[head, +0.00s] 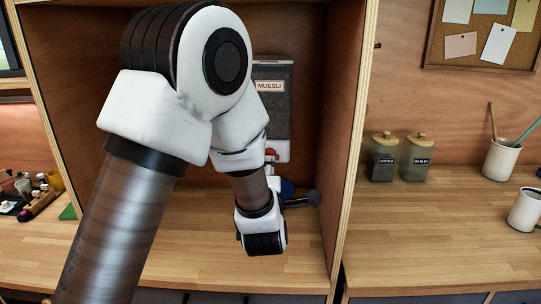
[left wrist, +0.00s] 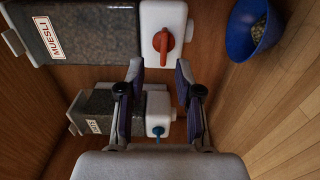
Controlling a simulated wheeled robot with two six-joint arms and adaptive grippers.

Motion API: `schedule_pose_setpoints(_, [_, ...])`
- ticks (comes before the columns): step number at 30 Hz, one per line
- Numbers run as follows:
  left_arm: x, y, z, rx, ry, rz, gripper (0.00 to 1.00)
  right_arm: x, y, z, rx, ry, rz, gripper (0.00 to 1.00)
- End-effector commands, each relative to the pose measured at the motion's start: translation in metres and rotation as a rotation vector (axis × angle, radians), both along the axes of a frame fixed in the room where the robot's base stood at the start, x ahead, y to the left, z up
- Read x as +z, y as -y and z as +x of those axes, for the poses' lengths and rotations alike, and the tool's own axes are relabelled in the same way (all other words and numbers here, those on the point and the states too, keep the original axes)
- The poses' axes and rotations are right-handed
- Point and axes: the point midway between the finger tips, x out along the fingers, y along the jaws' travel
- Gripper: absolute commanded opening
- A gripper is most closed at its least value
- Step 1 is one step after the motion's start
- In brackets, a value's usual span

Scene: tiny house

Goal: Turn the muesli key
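The muesli dispenser (head: 272,100) stands in the wooden cubby, mostly behind my left arm in the head view. In the left wrist view, its dark body (left wrist: 95,38) and white end lie across the top. Its red key (left wrist: 163,42) sits on the white end, and a bit of red (head: 270,153) shows in the head view. My left gripper (left wrist: 160,75) is open and empty, its two fingers apart. The key appears just beyond the fingertips, lined up with the gap; I see no contact. In the head view the gripper is partly hidden behind my wrist.
A second dispenser (left wrist: 96,105) with a blue key (left wrist: 157,132) is beside the muesli one, partly behind my fingers. A blue bowl (left wrist: 240,42) holding some grains stands on the wooden counter. The cubby's side wall (head: 345,150) rises at right; labelled jars (head: 384,160) stand beyond it.

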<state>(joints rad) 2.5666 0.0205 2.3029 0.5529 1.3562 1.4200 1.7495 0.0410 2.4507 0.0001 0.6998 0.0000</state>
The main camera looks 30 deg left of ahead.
Motion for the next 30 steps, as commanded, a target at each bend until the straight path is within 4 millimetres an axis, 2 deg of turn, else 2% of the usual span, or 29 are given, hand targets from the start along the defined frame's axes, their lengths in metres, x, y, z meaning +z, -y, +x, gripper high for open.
schedule_pose_setpoints(1, [0.003,-0.006,0.009,0.003,0.0,-0.005,0.34,0.007,0.0,0.0,0.0,0.0,0.0,0.0])
schedule_pose_setpoints(7, [0.002,-0.024,0.038,0.002,0.0,-0.001,0.34,0.016,0.0,0.001,0.001,0.001,0.0,0.0])
schedule_pose_setpoints(16, [0.0,-0.028,0.045,-0.001,-0.002,0.001,0.34,0.016,0.0,0.001,0.001,0.001,0.0,0.0])
schedule_pose_setpoints(17, [0.0,-0.028,0.045,-0.001,-0.002,0.001,0.31,0.016,0.0,0.0,0.001,0.001,0.0,0.0])
schedule_pose_setpoints(19, [0.0,-0.028,0.045,0.0,-0.003,0.001,0.06,0.016,0.0,0.0,0.001,0.001,0.0,0.0])
schedule_pose_setpoints(20, [0.0,-0.028,0.045,0.0,-0.003,0.001,0.0,0.016,0.0,0.0,0.001,0.001,0.0,0.0])
schedule_pose_setpoints(30, [0.0,-0.028,0.045,0.001,-0.004,0.006,0.0,0.015,0.0,0.001,0.001,0.001,0.0,0.0])
